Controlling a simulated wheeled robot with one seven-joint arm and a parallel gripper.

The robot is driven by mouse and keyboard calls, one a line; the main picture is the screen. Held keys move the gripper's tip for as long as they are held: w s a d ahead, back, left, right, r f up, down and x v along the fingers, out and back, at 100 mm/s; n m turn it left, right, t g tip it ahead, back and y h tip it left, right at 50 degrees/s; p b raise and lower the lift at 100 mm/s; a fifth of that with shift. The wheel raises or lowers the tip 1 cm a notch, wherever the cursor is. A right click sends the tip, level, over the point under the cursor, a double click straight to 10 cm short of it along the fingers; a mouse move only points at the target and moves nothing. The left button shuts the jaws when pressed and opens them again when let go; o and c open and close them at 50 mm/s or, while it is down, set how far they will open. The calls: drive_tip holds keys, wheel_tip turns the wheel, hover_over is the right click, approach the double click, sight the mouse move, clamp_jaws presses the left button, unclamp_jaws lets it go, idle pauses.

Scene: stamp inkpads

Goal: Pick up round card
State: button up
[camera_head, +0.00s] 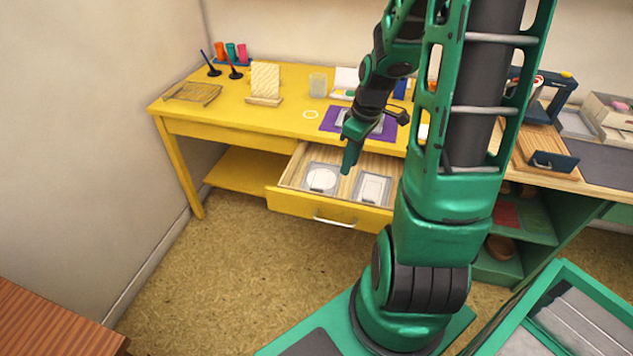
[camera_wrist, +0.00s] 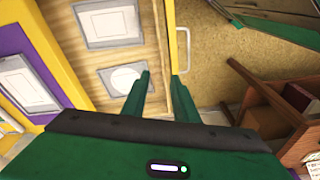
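The round card (camera_head: 321,178) is white and lies in a square grey holder on the left side of the open yellow drawer (camera_head: 300,205). It also shows in the wrist view (camera_wrist: 124,77), where one finger covers part of its right side. A rectangular white card (camera_head: 374,187) lies in a similar holder to its right. My gripper (camera_head: 347,170) hangs over the drawer, between the two cards in the head view. In the wrist view my gripper (camera_wrist: 160,76) has its green fingers apart with nothing between them. I cannot tell its exact height above the card.
The yellow desk (camera_head: 260,116) stands above the drawer. A purple mat (camera_head: 331,124), a white ring (camera_head: 311,114), a clear cup (camera_head: 318,85) and a wooden stand (camera_head: 265,84) are on it. The drawer front with its handle (camera_head: 334,222) sticks out over clear floor.

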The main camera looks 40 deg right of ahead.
sight(319, 189)
drive_tip(key=shift+w+a+f+n+t+y, duration=0.35)
drive_tip(key=shift+w+f+n, duration=0.3)
drive_tip(key=shift+w+f, duration=1.65)
drive_tip(key=shift+w+a+f+n+t+y, duration=0.3)
drive_tip(key=shift+w+a+f+n, duration=0.6)
drive_tip(key=shift+f, duration=2.45)
drive_tip(key=shift+w+f+n+t+y, duration=0.25)
drive_tip(key=shift+w+f+n+y, duration=0.15)
drive_tip(key=shift+w+f, duration=2.05)
drive_tip(key=shift+s+f, duration=0.4)
drive_tip(key=shift+s, duration=0.05)
clamp_jaws()
